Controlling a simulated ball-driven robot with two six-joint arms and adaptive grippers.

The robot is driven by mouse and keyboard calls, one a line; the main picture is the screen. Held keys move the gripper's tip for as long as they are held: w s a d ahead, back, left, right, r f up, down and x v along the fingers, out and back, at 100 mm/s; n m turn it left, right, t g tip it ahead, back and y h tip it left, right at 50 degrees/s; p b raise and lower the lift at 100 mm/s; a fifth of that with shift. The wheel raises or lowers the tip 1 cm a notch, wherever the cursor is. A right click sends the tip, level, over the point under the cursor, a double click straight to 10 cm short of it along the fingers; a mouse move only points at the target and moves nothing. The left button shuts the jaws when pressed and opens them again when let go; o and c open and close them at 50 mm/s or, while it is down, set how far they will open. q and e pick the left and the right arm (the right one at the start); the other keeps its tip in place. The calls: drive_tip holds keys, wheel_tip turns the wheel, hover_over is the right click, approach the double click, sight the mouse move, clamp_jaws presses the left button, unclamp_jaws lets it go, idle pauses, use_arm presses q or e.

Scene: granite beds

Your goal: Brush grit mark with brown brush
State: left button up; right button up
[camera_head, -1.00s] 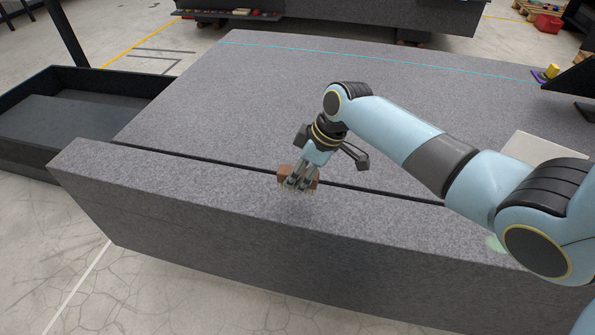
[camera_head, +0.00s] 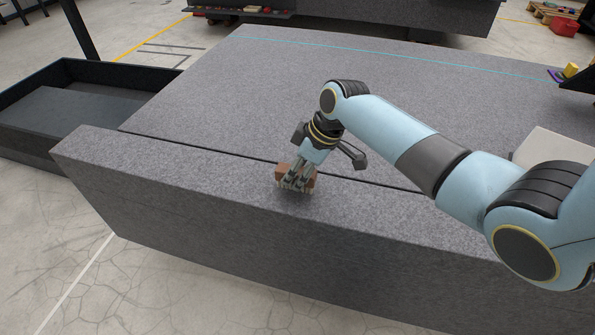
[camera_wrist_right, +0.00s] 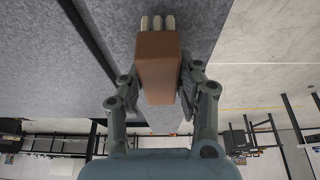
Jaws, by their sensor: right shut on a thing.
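The brown brush (camera_head: 282,173) is a block with pale bristles, held over the front granite strip (camera_head: 180,185). My right gripper (camera_head: 296,181) is shut on it, with its fingers pointing down. In the right wrist view the brown block (camera_wrist_right: 158,62) sits between the two fingers of the gripper (camera_wrist_right: 160,80), and several pale bristle tufts show at its far end. The bristles are at or very near the granite top; I cannot tell if they touch. I cannot make out a grit mark; the brush and gripper cover part of the surface. My left gripper is not in view.
A narrow dark gap separates the front strip from the large granite bed (camera_head: 250,90) behind, which has a cyan line across its far part. A dark open tray (camera_head: 60,100) stands at left. A pale box (camera_head: 550,148) lies at right, behind my arm. The strip left of the brush is clear.

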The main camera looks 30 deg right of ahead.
drive_tip(key=shift+f+b, duration=0.35)
drive_tip(key=shift+f, duration=0.35)
drive_tip(key=shift+s, duration=0.1)
